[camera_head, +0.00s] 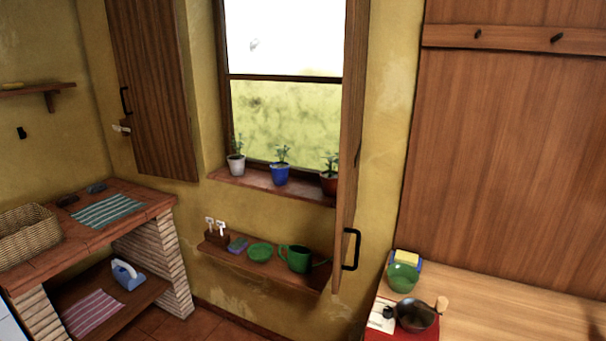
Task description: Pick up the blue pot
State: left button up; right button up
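The blue pot (280,174) holds a small green plant and stands upright on the brick windowsill (258,184). It is the middle one of three pots there. A white pot (236,165) with a plant stands to its left. A reddish-brown pot (328,183) with a plant stands to its right, partly behind the edge of the open right shutter. Neither of my grippers is in view.
The open shutters (152,90) flank the window; the right shutter (351,130) juts out with a black handle. Below the sill, a wooden shelf (290,278) holds a green watering can (297,258) and a green dish. A brick counter (150,200) is at left, a wooden counter (500,310) at right.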

aim_at(279, 169)
jog(key=i+j+z, duration=0.15)
jog(key=z, duration=0.2)
jog(key=i+j+z, duration=0.2)
jog(key=z, duration=0.15)
jog(key=i+j+z, duration=0.15)
jog(key=j+z, duration=0.2)
